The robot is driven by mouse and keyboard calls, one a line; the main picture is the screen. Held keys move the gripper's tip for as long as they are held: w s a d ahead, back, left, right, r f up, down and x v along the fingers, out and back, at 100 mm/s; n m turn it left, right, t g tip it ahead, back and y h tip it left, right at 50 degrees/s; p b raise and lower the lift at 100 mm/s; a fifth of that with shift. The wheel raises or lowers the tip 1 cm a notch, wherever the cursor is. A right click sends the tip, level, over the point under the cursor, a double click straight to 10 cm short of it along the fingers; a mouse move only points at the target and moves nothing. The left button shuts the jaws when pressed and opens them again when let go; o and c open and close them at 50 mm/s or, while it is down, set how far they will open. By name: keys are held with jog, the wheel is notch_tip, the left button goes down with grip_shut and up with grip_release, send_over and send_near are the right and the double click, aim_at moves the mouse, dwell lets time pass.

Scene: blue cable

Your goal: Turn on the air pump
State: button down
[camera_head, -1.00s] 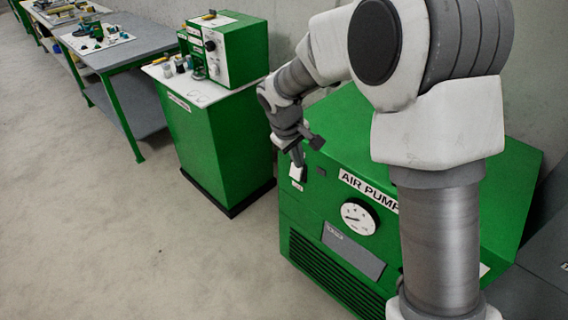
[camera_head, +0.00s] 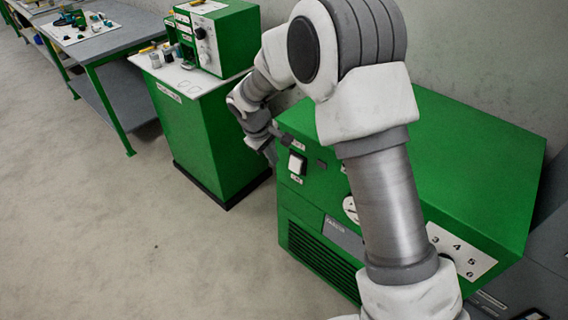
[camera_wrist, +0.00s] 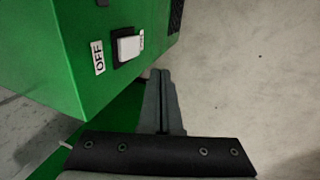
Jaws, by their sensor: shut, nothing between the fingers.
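The air pump (camera_head: 480,160) is a large green cabinet on the right in the head view. Its white rocker switch (camera_head: 297,163) sits in a dark frame on the front face, with a small label above and below. In the wrist view the switch (camera_wrist: 128,47) lies between an "OFF" label (camera_wrist: 99,57) and a second label, too small to read. I cannot tell which way the rocker is pressed. My gripper (camera_wrist: 160,73) is shut and empty, beside the switch and apart from it. In the head view my gripper (camera_head: 271,157) is left of the switch.
My arm hides part of the pump's gauge (camera_head: 350,210) and name label. A green cabinet (camera_head: 215,135) with a green device (camera_head: 215,38) on top stands to the left. Grey workbenches (camera_head: 100,45) stand farther left. The floor (camera_head: 120,240) in front is clear.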

aim_at(293, 169)
jog(key=w+d+f, duration=0.4)
jog(key=w+f, duration=0.1)
jog(key=f, duration=0.4)
jog(key=shift+w+d+f, duration=0.15)
jog(key=shift+w+f, duration=0.1)
jog(key=shift+f, duration=0.15)
jog(key=shift+b, duration=0.35)
jog(key=f+b, duration=0.1)
jog(key=b, duration=0.1)
jog(key=shift+w+t+h+b, duration=0.15)
jog(key=shift+t+h+b, duration=0.15)
jog(key=shift+b, duration=0.05)
jog(key=shift+d+r, duration=0.15)
jog(key=shift+r, duration=0.35)
jog(key=shift+w+r+p, duration=0.1)
jog(key=shift+r+p, duration=0.45)
jog(key=shift+r, duration=0.1)
